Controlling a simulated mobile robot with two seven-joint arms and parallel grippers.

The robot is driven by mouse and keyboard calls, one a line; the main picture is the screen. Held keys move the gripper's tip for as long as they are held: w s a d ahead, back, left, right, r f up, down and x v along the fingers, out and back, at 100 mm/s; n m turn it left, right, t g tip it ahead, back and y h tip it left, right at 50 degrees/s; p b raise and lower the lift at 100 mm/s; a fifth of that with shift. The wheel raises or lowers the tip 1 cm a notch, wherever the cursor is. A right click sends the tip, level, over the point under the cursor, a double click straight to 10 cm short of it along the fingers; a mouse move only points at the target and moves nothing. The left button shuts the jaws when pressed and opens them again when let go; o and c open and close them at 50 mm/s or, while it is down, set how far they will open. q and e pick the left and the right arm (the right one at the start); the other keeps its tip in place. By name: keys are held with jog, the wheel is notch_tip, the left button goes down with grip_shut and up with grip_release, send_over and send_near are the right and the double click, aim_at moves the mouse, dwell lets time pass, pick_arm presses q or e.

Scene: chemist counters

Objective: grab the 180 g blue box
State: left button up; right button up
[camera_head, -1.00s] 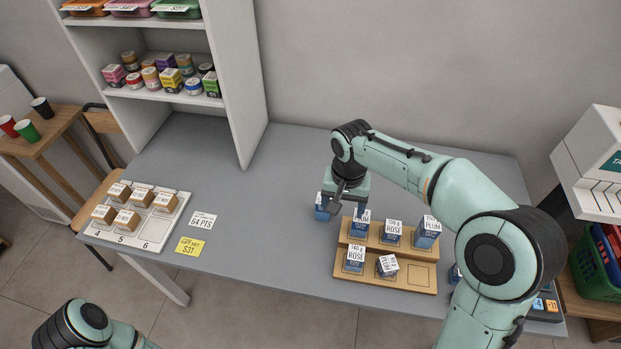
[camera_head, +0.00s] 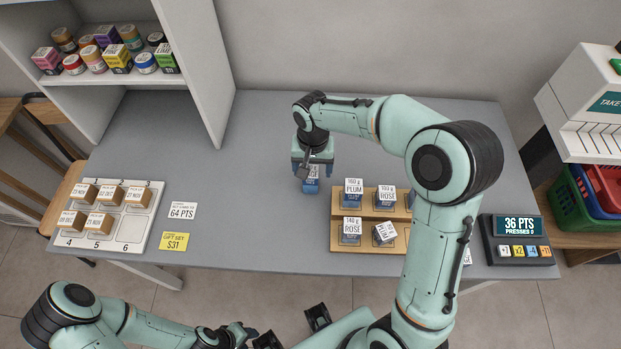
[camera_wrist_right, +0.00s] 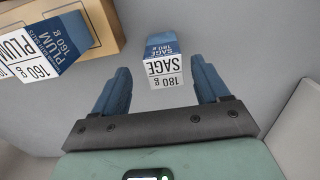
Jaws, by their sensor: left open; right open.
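The 180 g blue box, labelled SAGE, stands on the grey counter left of the wooden rack. In the head view the box (camera_head: 311,187) is partly hidden under my right gripper (camera_head: 313,174). In the right wrist view the box (camera_wrist_right: 163,45) shows ahead, between the lines of the two open fingers (camera_wrist_right: 162,85), with clear gaps on both sides. The fingers do not touch it. My left gripper (camera_head: 292,329) is open and empty at the bottom of the head view, off the counter's front edge.
The wooden rack (camera_head: 367,238) holds blue-and-white boxes, including a 160 g PLUM box (camera_wrist_right: 62,48) near the gripper. One small box (camera_head: 384,233) on it is tilted. A points display (camera_head: 519,226) stands at right, a numbered tray (camera_head: 128,246) at left. The counter's middle is clear.

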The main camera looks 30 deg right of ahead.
jog(key=f, duration=0.5)
jog(key=shift+w+a, duration=0.1)
jog(key=shift+w, duration=0.2)
jog(key=c, duration=1.2)
jog(key=shift+r, duration=0.1)
